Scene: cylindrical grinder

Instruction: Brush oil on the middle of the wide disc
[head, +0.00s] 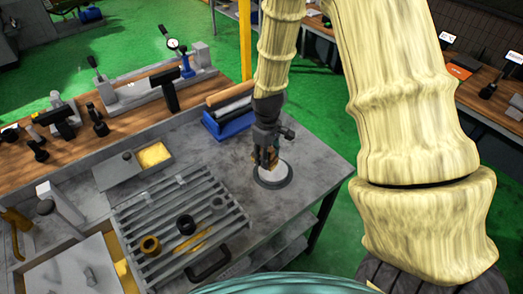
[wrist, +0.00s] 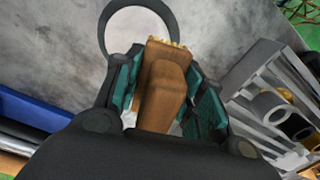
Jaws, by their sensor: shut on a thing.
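The wide disc (head: 273,175) lies flat on the grey metal table, with a pale middle and a dark rim. In the wrist view its ring-shaped rim (wrist: 105,28) shows at the top, partly behind the brush. My gripper (head: 266,153) points down over the disc in the head view. It is shut on a brown wooden brush (wrist: 165,85), whose pale bristle edge lies over the lower right part of the disc in the wrist view. Whether the bristles touch the disc cannot be told.
A slatted rack (head: 230,226) with several rings stands left of the disc. A blue holder with rollers (head: 230,127) is behind it. A shallow container with yellow contents (head: 154,156) sits farther left. The table (head: 315,165) is clear to the disc's right.

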